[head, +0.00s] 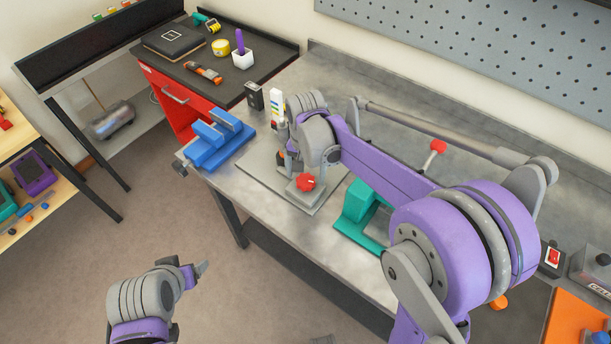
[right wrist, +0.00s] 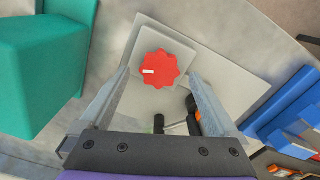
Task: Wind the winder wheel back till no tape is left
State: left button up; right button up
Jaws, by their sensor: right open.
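A red scalloped wheel (head: 306,182) sits on a grey block on a flat plate (head: 258,182) on the metal bench. In the right wrist view the wheel (right wrist: 160,68) shows a white mark at its left. My right gripper (right wrist: 157,80) is open, its fingers appearing on either side of the wheel, with nothing held. I cannot tell whether they touch it. In the head view my right wrist hides part of the plate. A white upright piece with coloured bands (head: 276,108) stands behind the wrist. No tape is clearly visible. My left gripper (head: 202,269) is over the floor, its opening unclear.
A blue vise (head: 218,140) is left of the plate and a teal stand (head: 360,205) is right of it. A small dark box (head: 255,97) is behind. A red switch box (head: 552,259) lies far right. A red cabinet (head: 172,92) adjoins the bench.

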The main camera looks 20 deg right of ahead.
jog(key=shift+f, duration=0.85)
jog(key=c, duration=1.4)
pick_arm(q)
jog(key=shift+f, duration=0.1)
